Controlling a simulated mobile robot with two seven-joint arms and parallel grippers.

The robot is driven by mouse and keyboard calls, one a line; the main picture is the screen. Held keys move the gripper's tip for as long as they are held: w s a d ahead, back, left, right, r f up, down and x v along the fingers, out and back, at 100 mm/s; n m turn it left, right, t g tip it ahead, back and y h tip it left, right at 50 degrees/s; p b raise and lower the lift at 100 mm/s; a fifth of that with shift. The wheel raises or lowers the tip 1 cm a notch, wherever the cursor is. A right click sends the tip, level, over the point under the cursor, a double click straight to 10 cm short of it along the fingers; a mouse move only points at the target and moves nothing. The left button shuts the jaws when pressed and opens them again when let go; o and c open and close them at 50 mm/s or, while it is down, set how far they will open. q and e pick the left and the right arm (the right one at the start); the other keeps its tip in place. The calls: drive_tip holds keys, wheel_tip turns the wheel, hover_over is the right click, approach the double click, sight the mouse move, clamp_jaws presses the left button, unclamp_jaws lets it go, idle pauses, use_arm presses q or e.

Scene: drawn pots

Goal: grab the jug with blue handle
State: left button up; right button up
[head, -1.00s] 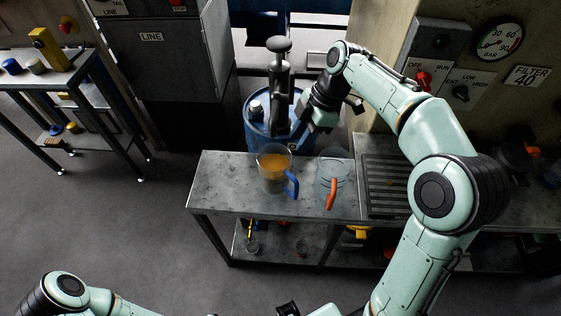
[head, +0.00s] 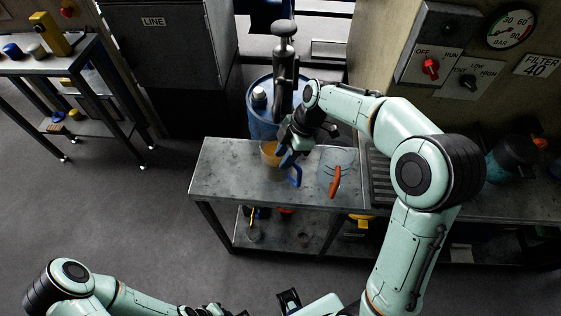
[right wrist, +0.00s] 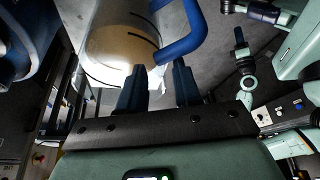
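The clear jug (head: 270,174) with amber liquid and a blue handle (head: 298,176) stands upright on the grey bench, partly hidden by my right gripper. In the right wrist view the jug (right wrist: 115,45) fills the upper left, with its blue handle (right wrist: 188,38) on its right. My right gripper (head: 291,158) is at the jug's upper right side. In the right wrist view its two fingers (right wrist: 159,86) are apart, with their tips close to the jug wall and lower handle; contact is unclear. My left arm is at the bottom left; its gripper at the bottom edge is only partly visible.
A clear jug with an orange handle (head: 335,181) stands just right on the bench (head: 225,178). A blue drum (head: 260,122) with a grey pump (head: 284,70) stands behind. A slatted panel (head: 380,180) lies farther right. The bench's left end is clear.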

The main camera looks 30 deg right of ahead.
drive_tip(key=shift+a+f, duration=0.1)
drive_tip(key=shift+f, duration=0.2)
clamp_jaws()
drive_tip(key=shift+r, duration=0.1)
idle(1.1)
